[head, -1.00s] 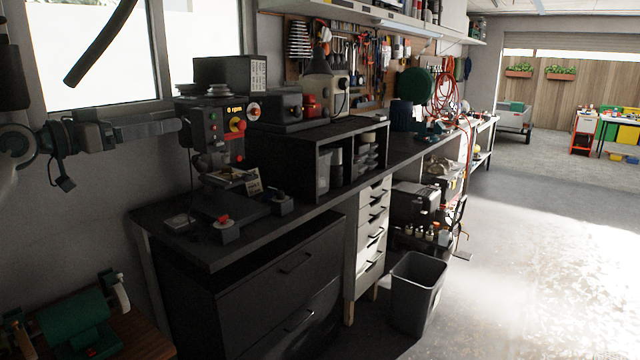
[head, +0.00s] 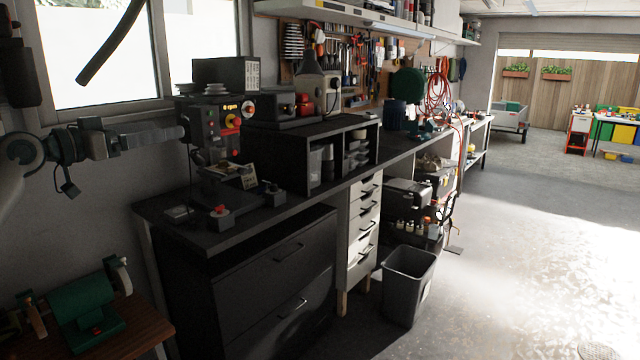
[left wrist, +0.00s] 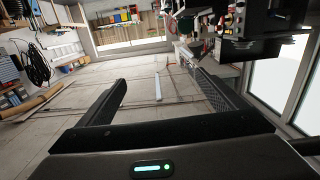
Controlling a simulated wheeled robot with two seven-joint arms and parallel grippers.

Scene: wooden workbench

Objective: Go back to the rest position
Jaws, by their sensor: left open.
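My left gripper (head: 180,133) reaches in from the left of the head view, held up in front of the wall below the window. Its fingers point right, towards the dark machine with coloured buttons. In the left wrist view the two dark fingers (left wrist: 158,82) are spread wide, with nothing between them. My right gripper is in neither view.
A black workbench (head: 300,207) holds the button machine (head: 212,125) and a dark open shelf box (head: 282,155). A grey bin (head: 405,288) stands on the floor. A green machine (head: 84,300) sits on a wooden table (head: 150,335) at lower left. The floor at right is clear.

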